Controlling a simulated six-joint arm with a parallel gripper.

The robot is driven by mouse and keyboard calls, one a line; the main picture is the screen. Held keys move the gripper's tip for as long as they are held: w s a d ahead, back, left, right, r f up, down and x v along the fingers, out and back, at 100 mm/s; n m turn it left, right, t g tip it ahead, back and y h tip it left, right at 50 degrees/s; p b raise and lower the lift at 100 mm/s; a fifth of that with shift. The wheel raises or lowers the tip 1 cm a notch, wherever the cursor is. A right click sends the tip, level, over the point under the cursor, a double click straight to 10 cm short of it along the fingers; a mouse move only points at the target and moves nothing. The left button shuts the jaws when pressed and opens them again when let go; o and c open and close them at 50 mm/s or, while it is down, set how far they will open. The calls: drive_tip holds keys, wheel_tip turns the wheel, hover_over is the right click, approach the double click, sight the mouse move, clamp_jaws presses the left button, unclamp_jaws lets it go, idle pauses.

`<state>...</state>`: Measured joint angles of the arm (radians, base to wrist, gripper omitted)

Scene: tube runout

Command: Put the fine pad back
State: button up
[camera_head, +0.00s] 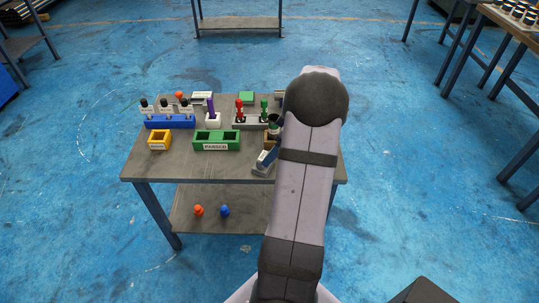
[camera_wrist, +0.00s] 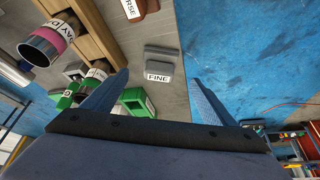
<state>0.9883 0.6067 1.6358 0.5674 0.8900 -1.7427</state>
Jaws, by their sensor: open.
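The fine pad (camera_wrist: 158,72) is a grey block with a white label reading FINE. In the wrist view it lies on the grey bench top, between and beyond my two fingertips. My gripper (camera_wrist: 160,77) is open with nothing between its fingers; the pad appears apart from them. A red-brown block (camera_wrist: 136,9) with a label ending in RSE sits at the top edge of the wrist view.
A wooden rack (camera_wrist: 88,32) with a pink-banded cup (camera_wrist: 45,43) is left in the wrist view. The bench (camera_head: 160,175) also carries a green PARKED tray (camera_head: 216,146), a yellow box (camera_head: 159,146), a blue rack (camera_head: 170,122) and red and green tools. The bench's front strip is clear.

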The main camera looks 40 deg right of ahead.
drive_tip(key=shift+v, duration=1.45)
drive_tip(key=a+m+g, duration=0.2)
drive_tip(key=a+g, duration=0.1)
drive_tip(key=a, duration=1.9)
drive_tip(key=s+a+f+m+g+h, duration=0.1)
drive_tip(key=s+a+f+m, duration=0.1)
drive_tip(key=s+a, duration=1)
drive_tip(key=shift+a+g+h, duration=0.3)
drive_tip(key=shift+h, duration=0.1)
drive_tip(key=shift+r, duration=0.1)
